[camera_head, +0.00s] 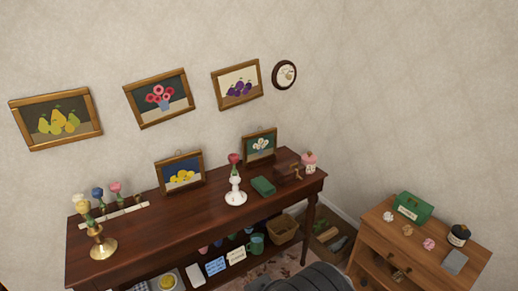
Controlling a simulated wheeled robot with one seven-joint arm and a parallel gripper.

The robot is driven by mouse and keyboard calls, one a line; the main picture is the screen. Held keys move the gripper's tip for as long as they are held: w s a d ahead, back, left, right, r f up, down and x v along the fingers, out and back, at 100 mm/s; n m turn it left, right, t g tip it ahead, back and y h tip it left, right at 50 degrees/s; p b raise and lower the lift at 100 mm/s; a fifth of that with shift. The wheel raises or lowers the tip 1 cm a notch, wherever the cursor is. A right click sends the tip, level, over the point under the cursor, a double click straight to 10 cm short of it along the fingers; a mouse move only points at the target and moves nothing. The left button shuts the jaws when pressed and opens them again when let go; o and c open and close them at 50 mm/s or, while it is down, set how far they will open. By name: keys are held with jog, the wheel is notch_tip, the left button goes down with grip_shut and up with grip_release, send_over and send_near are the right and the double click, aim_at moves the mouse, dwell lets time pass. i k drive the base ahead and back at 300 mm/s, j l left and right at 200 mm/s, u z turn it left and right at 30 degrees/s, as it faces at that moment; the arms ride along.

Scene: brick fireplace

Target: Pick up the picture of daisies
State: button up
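A small gold-framed picture with white flowers on a dark green ground, which looks like the picture of daisies (260,145), stands on the back right part of the dark wooden table (150,235), close to the wall. Its lower edge is near a green box or book (263,186) and a white candlestick (236,192) with a red flower-like top. The flowers are small, so their kind is hard to make out. My gripper is not in view.
A framed picture of yellow fruit (180,173) stands left of it. Framed pears (56,120), pink flowers (159,98), plums (238,85) and a round picture (284,75) hang above. A pink-topped object (309,162) stands at the table's right end. A wooden cabinet (405,260) stands right.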

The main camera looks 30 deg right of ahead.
aim_at(258, 145)
jog(key=i+l, duration=1.2)
jog(key=l, duration=0.15)
jog(key=i+l+u, duration=0.1)
jog(key=i+l, duration=0.45)
jog(key=l, duration=0.1)
